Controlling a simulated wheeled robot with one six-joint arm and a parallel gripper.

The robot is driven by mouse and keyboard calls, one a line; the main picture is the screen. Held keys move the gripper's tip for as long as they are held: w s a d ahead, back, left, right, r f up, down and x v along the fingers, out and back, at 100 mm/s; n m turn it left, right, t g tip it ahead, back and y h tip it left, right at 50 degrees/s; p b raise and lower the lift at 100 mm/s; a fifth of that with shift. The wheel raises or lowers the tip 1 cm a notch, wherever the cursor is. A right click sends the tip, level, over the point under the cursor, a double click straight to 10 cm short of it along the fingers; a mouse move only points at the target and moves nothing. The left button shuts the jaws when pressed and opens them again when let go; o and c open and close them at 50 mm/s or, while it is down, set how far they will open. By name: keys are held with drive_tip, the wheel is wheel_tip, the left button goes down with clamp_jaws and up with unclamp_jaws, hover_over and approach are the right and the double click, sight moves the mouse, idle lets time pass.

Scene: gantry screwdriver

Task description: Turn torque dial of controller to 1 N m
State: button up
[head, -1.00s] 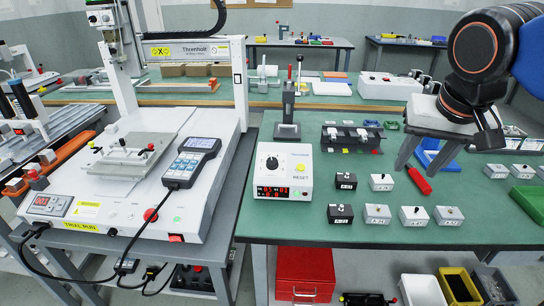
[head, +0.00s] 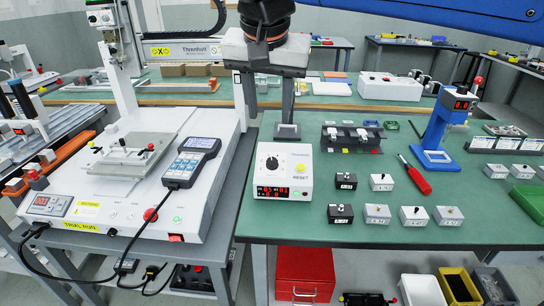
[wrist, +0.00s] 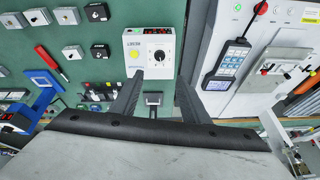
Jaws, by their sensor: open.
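The controller (head: 283,178) is a white box at the front left of the green table. On its face are a black round dial (head: 272,163) with a white pointer, a yellow RESET button (head: 299,168) and a red lit display (head: 272,192) too small to read surely. My gripper is above and behind the controller in the head view, its fingertips hard to make out there. In the wrist view my gripper (wrist: 157,85) is open and empty, its two fingers pointing towards the controller (wrist: 137,65). The dial (wrist: 159,56) lies ahead of them, apart from both and uncovered.
Several small switch boxes (head: 381,182) sit to the right, with a red-handled screwdriver (head: 417,178) and a blue stand (head: 440,130). The gantry machine (head: 205,200) with its handheld pendant (head: 190,160) is at left.

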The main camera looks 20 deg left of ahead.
sight(272, 160)
drive_tip(key=x, duration=1.7)
drive_tip(key=shift+f, duration=0.15)
clamp_jaws()
